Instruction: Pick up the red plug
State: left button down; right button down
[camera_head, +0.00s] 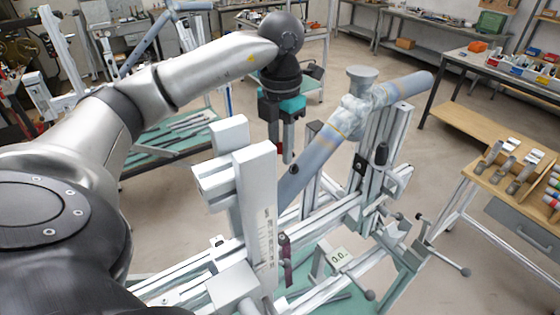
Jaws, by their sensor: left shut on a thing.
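My left arm comes in from the left, and its gripper (288,155) points down above the frame jig, beside the blue-grey tube. It is shut on a small red piece, the red plug (278,148), of which only a little shows at the left of the fingers. The rest of the plug is hidden by the fingers. The frame jig (345,215) of pale metal profiles stands in front of me and holds the blue-grey tube (325,145). My right gripper is not in view.
A tall pale upright (257,215) of the jig stands near, below my left forearm. Clamp handles (450,262) stick out at the right. A wooden bench (510,180) with tools and parts stands at the right. Bare floor (440,150) lies between jig and bench.

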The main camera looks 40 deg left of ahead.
aim_at(281, 146)
pick_arm(q)
notch_tip(281, 146, up, 13)
dwell(0.7)
